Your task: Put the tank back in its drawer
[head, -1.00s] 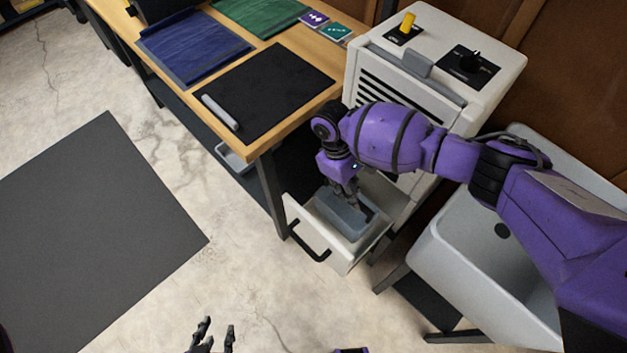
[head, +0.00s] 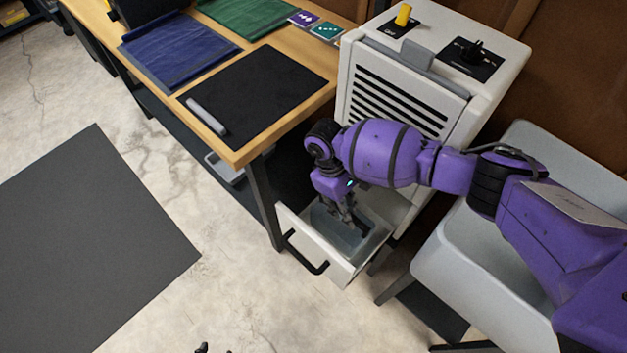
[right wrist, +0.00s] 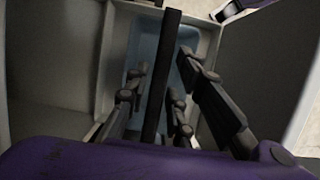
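The tank (head: 326,218) is a blue-grey open tub with a dark bar handle. It sits down inside the open white drawer (head: 310,247) at the bottom of the white cabinet. My right gripper (head: 352,217) points down over the tank. In the right wrist view, the tank's pale blue inside (right wrist: 184,38) shows, with the black handle (right wrist: 158,75) running between the fingers of my right gripper (right wrist: 154,100). The fingers stand on both sides of the bar with gaps, so they look open. Only a dark tip of my left gripper (head: 203,348) shows at the bottom edge.
The white cabinet (head: 405,95) has a yellow switch (head: 403,15) and a black knob on top. A grey sink (head: 455,245) stands close on the right. A wooden table (head: 250,148) with mats stands on the left. The floor before the drawer is clear.

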